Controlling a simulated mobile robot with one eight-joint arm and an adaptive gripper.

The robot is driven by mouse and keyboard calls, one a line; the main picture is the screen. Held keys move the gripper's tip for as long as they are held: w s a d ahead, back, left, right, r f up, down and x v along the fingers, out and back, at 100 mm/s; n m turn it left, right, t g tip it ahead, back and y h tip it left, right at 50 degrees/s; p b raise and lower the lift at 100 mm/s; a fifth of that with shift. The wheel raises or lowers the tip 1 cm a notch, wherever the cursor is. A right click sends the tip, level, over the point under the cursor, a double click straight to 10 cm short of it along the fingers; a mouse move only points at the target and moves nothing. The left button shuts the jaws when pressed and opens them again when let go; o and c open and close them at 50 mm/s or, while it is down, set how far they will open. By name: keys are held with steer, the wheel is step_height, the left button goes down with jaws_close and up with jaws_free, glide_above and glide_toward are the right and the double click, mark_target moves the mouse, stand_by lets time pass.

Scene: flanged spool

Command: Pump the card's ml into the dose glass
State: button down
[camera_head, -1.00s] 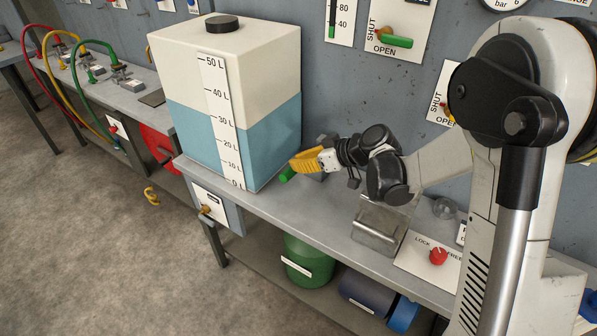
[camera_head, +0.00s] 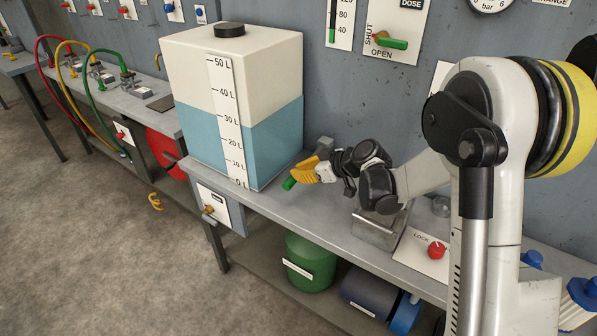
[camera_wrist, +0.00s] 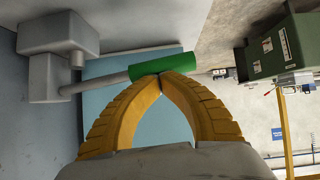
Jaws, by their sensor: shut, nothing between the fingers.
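The pump's lever has a green grip (camera_head: 289,183). The green grip (camera_wrist: 165,64) sits on a grey rod from a grey block (camera_wrist: 60,50) in the wrist view. My gripper (camera_head: 303,173) is at the grip, beside the tank. Its yellow fingertips (camera_wrist: 161,79) are together against the near side of the grip, with nothing between them. A clear glass (camera_head: 441,206), perhaps the dose glass, stands on the bench near my arm.
A tank (camera_head: 232,100) with a litre scale and blue liquid stands left of the gripper. A steel stand (camera_head: 378,230) and a LOCK panel with a red knob (camera_head: 436,250) are on the bench. A green-handled SHUT/OPEN valve (camera_head: 392,43) is on the wall.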

steer(key=shift+r, duration=0.1)
step_height(320, 180, up, 10)
stand_by(0.4)
stand_by(1.5)
